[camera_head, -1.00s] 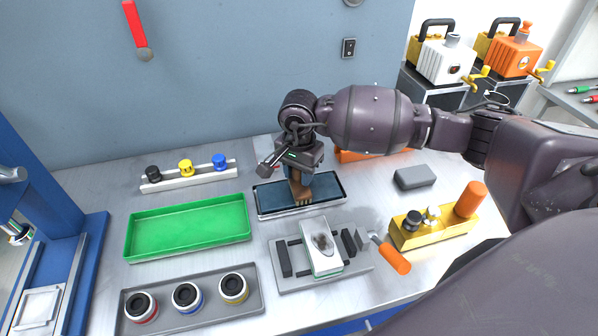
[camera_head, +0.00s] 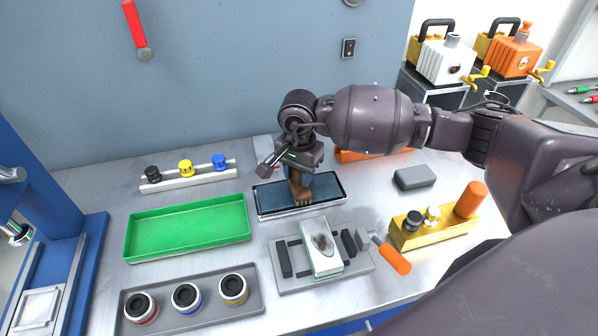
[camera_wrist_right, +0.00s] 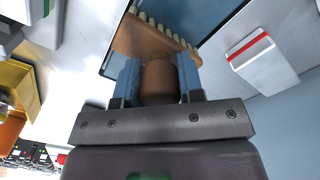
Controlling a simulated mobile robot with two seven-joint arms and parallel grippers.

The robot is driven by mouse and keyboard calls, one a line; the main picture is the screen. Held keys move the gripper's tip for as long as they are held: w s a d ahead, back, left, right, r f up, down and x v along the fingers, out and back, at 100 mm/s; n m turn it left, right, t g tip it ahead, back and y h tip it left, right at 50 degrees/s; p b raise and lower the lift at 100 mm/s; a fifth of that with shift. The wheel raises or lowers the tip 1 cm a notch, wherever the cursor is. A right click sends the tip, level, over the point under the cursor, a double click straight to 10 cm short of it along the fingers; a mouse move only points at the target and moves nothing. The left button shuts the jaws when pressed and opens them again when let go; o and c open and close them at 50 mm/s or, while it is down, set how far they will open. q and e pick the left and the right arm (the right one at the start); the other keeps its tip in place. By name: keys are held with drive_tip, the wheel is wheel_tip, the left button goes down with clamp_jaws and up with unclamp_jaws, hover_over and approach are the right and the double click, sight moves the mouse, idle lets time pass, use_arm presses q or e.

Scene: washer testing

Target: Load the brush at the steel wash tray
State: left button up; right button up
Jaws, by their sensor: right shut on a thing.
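The steel wash tray (camera_head: 330,190) lies in the middle of the table with a dark blue surface inside. My left gripper is not in view.
A grey fixture holding a stained white plate (camera_head: 322,246) stands just in front of the tray.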

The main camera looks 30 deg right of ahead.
drive_tip(key=shift+r+p, duration=0.55)
drive_tip(key=shift+r, duration=0.85)
drive_tip(key=shift+r+p, duration=0.8)
drive_tip(key=shift+r, duration=1.25)
